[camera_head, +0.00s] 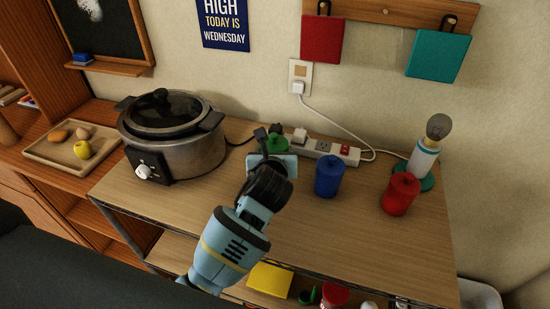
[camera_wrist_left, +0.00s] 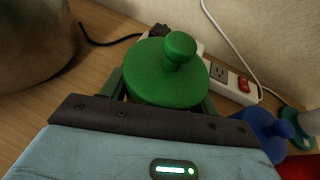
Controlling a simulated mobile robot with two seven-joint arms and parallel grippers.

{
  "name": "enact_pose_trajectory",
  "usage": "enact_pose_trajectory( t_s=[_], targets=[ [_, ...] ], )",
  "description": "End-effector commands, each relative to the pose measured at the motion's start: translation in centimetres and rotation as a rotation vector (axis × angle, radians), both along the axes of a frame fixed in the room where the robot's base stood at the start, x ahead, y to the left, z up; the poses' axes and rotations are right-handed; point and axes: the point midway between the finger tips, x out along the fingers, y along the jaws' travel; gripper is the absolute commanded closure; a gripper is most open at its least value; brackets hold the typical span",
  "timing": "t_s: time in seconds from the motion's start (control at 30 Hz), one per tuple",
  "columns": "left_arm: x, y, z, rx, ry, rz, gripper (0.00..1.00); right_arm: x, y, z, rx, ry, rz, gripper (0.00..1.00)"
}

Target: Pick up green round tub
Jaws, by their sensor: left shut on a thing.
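The green round tub (camera_wrist_left: 165,75), with a round lid and knob, sits between the fingers of my left gripper (camera_wrist_left: 165,95) in the left wrist view. In the head view the tub (camera_head: 277,143) shows only partly, behind my left gripper (camera_head: 268,150), toward the back of the table. My left gripper is shut on the tub. Whether the tub touches the table is hidden. My right gripper is not in view.
A slow cooker (camera_head: 172,140) stands left of the tub. A power strip (camera_head: 325,149) lies behind it. A blue tub (camera_head: 329,176), a red tub (camera_head: 401,194) and a lamp (camera_head: 428,150) stand to the right. The table (camera_head: 300,240) is clear in front.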

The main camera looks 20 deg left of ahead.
Motion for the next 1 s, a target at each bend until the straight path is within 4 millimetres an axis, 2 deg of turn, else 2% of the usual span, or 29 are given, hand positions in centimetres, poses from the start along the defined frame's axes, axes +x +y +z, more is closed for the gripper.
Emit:
enact_pose_trajectory(
  t_s=[0.03, 0.17, 0.4, 0.53, 0.73, 1.0],
  targets=[
    [-1.1, -0.1, -0.4, 0.001, 0.007, -0.001, 0.63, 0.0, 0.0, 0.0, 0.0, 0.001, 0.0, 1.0],
    [-3.9, -0.3, -0.1, 0.001, 0.007, -0.004, 0.63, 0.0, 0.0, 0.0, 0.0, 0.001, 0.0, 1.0],
    [-9.9, -0.6, 0.4, 0.0, 0.007, -0.003, 0.63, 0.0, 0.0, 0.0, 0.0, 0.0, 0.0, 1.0],
    [-12.4, -0.8, 0.7, -0.001, 0.007, -0.003, 0.63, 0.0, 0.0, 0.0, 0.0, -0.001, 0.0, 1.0],
    [-14.6, -0.9, 0.9, 0.0, 0.007, -0.002, 0.63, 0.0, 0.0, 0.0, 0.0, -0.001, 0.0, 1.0],
    [-15.3, -0.9, 1.0, -0.001, 0.007, -0.001, 0.63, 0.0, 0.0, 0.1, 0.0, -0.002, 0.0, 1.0]
  ],
)
